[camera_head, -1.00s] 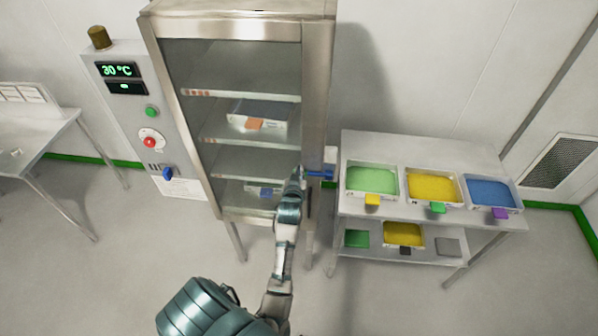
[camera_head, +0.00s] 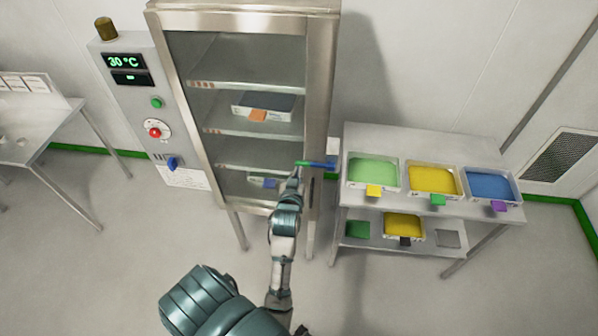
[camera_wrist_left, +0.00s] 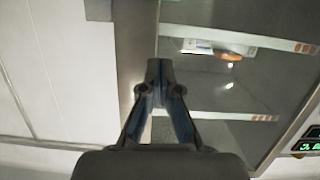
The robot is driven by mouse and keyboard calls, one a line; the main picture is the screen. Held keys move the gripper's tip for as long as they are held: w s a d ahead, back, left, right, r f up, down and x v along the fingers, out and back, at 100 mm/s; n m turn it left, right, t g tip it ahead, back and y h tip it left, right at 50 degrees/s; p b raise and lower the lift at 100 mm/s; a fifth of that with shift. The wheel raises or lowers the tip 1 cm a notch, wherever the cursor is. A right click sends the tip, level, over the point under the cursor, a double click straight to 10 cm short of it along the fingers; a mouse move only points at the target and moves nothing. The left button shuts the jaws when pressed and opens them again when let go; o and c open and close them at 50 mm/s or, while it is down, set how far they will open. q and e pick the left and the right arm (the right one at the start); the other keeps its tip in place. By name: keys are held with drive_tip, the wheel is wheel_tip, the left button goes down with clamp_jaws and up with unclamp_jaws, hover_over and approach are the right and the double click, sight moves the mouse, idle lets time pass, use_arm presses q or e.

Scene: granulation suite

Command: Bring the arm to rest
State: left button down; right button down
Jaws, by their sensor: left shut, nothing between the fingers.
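My left gripper (camera_wrist_left: 160,72) is shut and empty in the left wrist view, its fingertips together in front of the cabinet's metal frame. In the head view the left arm reaches up from the bottom, and its gripper (camera_head: 297,173) is at the lower right of the steel cabinet (camera_head: 322,90). A blue bar with a green end (camera_head: 322,165) sticks out right beside the gripper; I cannot tell whether they touch. My right gripper is in neither view.
Trays, one with an orange tag (camera_head: 257,115), sit on shelves behind the cabinet's glass. A control panel (camera_head: 125,62) reads 30 °C. A steel table (camera_head: 400,140) with coloured powder trays stands at right, another table (camera_head: 55,125) at left. The front floor is clear.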

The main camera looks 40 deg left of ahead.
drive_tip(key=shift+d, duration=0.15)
